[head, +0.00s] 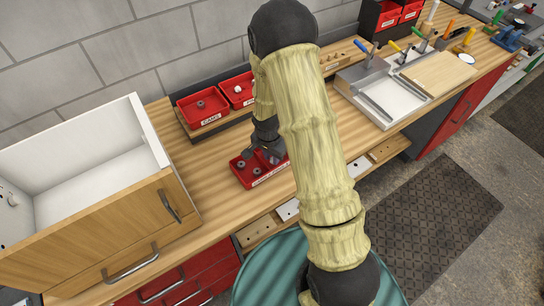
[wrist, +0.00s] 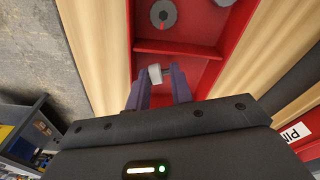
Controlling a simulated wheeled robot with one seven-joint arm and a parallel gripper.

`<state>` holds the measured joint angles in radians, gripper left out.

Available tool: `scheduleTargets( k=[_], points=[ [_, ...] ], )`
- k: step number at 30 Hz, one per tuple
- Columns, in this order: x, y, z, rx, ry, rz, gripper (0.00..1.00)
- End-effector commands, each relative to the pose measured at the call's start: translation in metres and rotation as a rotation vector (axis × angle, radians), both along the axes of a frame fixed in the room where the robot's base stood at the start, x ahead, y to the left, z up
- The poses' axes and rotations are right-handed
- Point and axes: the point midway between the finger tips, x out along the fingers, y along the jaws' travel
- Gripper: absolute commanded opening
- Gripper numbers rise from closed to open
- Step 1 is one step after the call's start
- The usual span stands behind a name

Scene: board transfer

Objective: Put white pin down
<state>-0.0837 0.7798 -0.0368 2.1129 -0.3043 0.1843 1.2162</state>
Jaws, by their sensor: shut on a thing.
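My gripper (wrist: 158,92) is shut on the white pin (wrist: 155,74), whose pale end shows between the fingertips in the wrist view. The pin is over a compartment of a red tray (wrist: 205,50); I cannot tell whether it touches the tray floor. In the head view my gripper (head: 268,154) is at the right part of the small red tray (head: 241,181) on the wooden bench. The pin cannot be made out there.
Grey round parts (wrist: 163,14) lie in the tray's other compartment. Red bins (head: 203,120) stand behind, one labelled CAMS. An open white-lined cabinet (head: 90,165) stands at left. A metal tray (head: 385,100) with a wooden board (head: 437,74) is at right. Bare bench lies left of the red tray.

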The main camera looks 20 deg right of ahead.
Motion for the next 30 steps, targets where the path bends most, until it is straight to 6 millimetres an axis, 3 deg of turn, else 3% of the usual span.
scheduleTargets(
  k=[4, 15, 16, 17, 30],
  points=[
    [0.0, 0.0, -0.011, -0.001, 0.001, 0.0, 0.01],
    [0.0, 0.0, -0.016, 0.0, 0.0, 0.0, 0.01],
    [0.0, 0.0, -0.015, 0.0, 0.0, 0.0, 0.26],
    [0.0, 0.0, -0.015, -0.001, -0.001, 0.0, 0.31],
    [0.0, 0.0, -0.005, 0.0, -0.003, -0.001, 0.31]
  ],
)
